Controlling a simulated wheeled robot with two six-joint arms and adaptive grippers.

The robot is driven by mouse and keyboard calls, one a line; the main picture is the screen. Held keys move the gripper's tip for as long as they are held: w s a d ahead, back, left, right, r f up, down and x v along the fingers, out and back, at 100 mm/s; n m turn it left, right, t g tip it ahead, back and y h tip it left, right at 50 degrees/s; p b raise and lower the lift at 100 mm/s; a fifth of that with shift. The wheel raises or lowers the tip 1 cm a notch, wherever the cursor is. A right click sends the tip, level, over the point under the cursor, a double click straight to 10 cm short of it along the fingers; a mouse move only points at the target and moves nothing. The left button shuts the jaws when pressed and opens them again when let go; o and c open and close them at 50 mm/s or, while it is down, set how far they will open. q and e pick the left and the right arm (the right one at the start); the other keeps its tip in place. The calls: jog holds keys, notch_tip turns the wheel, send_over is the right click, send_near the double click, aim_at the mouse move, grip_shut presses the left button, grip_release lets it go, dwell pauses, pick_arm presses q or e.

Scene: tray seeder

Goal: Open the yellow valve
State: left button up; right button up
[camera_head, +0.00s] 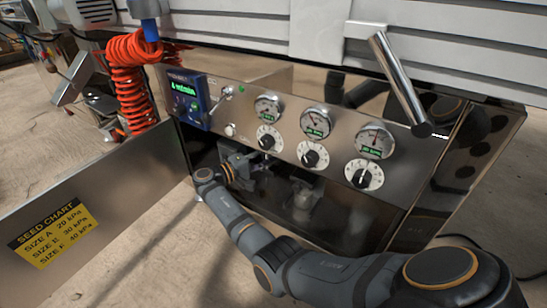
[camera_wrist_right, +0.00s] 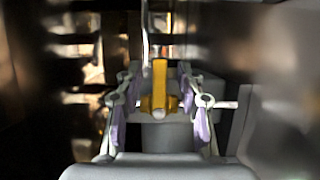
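The yellow valve (camera_wrist_right: 160,78) shows in the right wrist view as an upright yellow handle on a yellow body, with a thin pale pipe running out to the sides. My right gripper (camera_wrist_right: 159,96) is open, with one purple-padded finger on each side of the valve. Gaps show between the fingers and the yellow handle, so it is around the valve but not closed on it. In the head view my right arm reaches in from the lower right to under the gauge panel; the valve cannot be made out there. My left gripper is not in view.
The metal panel (camera_head: 240,130) carries a display (camera_head: 186,102), gauges (camera_head: 316,122) and dials (camera_head: 315,156) above my right arm. A coiled orange hose (camera_head: 132,80) hangs at left. A metal plate (camera_head: 110,188) with a yellow seed chart (camera_head: 52,235) stands at lower left.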

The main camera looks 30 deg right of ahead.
jog(key=shift+d, duration=0.95)
grip_shut()
